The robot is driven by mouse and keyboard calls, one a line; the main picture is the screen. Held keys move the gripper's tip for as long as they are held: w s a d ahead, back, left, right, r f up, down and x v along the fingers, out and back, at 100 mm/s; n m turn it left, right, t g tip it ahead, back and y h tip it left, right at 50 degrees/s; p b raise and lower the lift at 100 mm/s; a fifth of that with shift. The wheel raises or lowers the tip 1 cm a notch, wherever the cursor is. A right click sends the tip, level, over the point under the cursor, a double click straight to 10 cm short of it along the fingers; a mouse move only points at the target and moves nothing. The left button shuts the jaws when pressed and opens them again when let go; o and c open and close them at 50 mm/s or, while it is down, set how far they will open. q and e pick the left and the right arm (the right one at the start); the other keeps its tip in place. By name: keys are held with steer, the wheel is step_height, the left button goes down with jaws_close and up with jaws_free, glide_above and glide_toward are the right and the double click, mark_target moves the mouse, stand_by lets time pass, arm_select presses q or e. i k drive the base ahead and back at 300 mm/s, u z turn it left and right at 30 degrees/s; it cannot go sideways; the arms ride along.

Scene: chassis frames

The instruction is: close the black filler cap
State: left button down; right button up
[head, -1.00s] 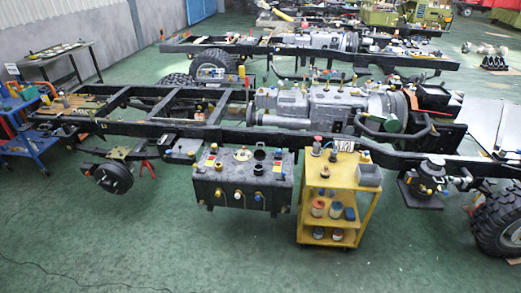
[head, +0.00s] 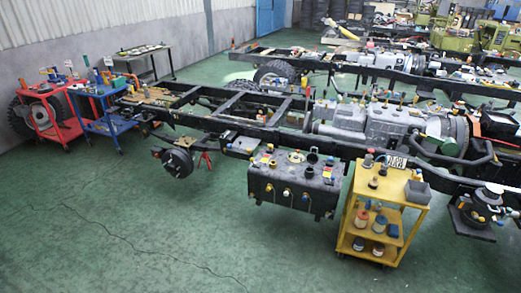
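A dark grey tank (head: 266,190) hangs on the near side of the black chassis frame, in the middle of the head view. On its top are a round metal-rimmed fitting (head: 295,157), a raised black cap-like part (head: 313,156) and another dark upright part (head: 329,162) to its right. Which of these is the black filler cap, and whether it is open or closed, is too small to tell. Several small fittings show on the tank's front face. Neither of my grippers is in view.
A yellow cart (head: 365,219) with jars and a grey bin stands just right of the tank. A blue cart (head: 112,126) and a red cart (head: 62,133) stand at the left by the wall. The green floor (head: 190,235) before the tank is clear.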

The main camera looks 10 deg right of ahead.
mark_target(312, 158)
steer(key=u, duration=0.55)
steer(key=i, duration=2.5)
steer(key=z, duration=0.5)
